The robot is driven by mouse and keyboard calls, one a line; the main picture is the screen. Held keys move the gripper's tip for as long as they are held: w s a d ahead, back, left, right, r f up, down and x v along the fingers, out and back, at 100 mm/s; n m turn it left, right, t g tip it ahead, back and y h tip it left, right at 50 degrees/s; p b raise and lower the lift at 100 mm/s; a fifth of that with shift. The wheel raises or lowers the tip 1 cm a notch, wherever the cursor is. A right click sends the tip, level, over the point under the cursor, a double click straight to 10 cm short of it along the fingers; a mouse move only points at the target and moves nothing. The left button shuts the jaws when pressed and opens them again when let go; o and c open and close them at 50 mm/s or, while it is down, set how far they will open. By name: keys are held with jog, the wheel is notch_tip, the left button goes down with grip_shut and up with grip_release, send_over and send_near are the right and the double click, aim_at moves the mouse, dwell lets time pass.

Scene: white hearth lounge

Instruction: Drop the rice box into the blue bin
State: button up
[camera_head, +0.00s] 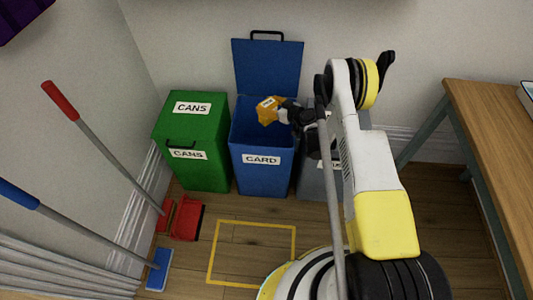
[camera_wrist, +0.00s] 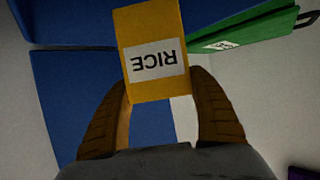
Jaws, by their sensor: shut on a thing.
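The rice box (camera_head: 267,111) is orange-yellow with a white label. My gripper (camera_head: 279,111) is shut on it and holds it over the open top of the blue bin. In the wrist view the rice box (camera_wrist: 150,22) sits between both fingers of my gripper (camera_wrist: 160,92), its RICE label upside down. The blue bin (camera_head: 262,178) stands against the back wall, labelled CARD, with its lid (camera_head: 268,66) raised behind it. The bin's blue surfaces also show behind the box in the wrist view. The bin's floor is hidden.
A green bin (camera_head: 205,172) labelled CANS, lid closed, stands left of the blue bin. A grey bin (camera_head: 312,181) on the right is partly hidden by my arm. A wooden table (camera_head: 490,120) is at the right. A red dustpan (camera_head: 187,218) and long-handled tools are at the left.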

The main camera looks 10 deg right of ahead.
jog(key=o, duration=1.2)
jog(key=shift+c, duration=0.2)
jog(key=shift+r, duration=0.15)
notch_tip(320, 180, up, 10)
jog(key=shift+f, duration=0.1)
